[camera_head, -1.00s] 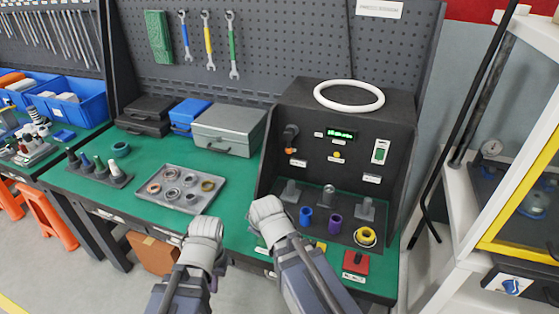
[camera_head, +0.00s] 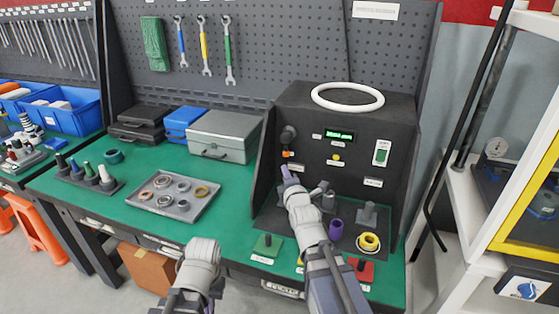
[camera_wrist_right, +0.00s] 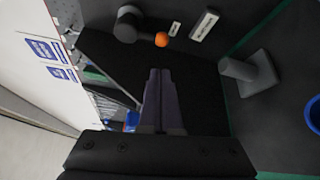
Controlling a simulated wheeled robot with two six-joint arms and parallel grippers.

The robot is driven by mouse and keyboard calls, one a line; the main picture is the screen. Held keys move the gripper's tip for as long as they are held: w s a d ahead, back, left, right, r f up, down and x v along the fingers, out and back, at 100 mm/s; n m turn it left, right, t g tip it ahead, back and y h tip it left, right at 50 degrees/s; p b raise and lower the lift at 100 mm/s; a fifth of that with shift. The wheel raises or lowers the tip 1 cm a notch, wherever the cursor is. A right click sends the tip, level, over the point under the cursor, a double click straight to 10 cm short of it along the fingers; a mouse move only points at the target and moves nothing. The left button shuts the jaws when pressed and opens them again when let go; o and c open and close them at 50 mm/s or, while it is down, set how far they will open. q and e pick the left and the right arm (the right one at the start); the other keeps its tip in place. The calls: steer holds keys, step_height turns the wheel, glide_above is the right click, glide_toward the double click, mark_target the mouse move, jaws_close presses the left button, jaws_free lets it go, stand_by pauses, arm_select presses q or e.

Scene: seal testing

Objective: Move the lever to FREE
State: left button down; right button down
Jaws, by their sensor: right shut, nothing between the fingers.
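The lever (camera_head: 287,138) is a dark knob with an orange tip on the left part of the black test panel. In the right wrist view the lever (camera_wrist_right: 128,24) has its orange ball (camera_wrist_right: 161,39) pointing right, near the top. My right gripper (camera_head: 287,172) is just below the lever in the head view. In the right wrist view its two fingers (camera_wrist_right: 160,72) are shut together with nothing between them, apart from the orange ball. The labels by the lever are too small to read.
The black test box (camera_head: 345,100) has a white ring (camera_head: 347,88) on top. A green display (camera_head: 340,135) and a green switch (camera_head: 381,152) are on its panel. Purple (camera_head: 335,229) and yellow (camera_head: 368,243) rings stand below. A grey tray (camera_head: 176,214) of rings lies left.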

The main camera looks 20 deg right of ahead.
mark_target(287, 144)
steer(key=shift+w, duration=0.15)
steer(key=w+f+b, duration=0.1)
steer(key=w, duration=0.8)
steer(key=shift+w+d, duration=0.35)
steer(key=shift+s+d+n+g+p, duration=0.3)
steer(key=shift+d+n+g+p, duration=0.1)
steer(key=shift+n+p, duration=0.25)
steer(key=s+d+r+n+g+h+p, duration=0.3)
steer(key=d+r+n+g+h+p, duration=0.2)
steer(key=n+p, duration=0.4)
steer(key=g+h+p, duration=0.1)
steer(key=p, duration=0.2)
steer(key=shift+s+d+g, duration=0.3)
steer(key=shift+s+d, duration=0.05)
steer(key=shift+s, duration=0.05)
stand_by(0.5)
steer(key=shift+r, duration=0.15)
steer(key=shift+p, duration=0.3)
stand_by(0.3)
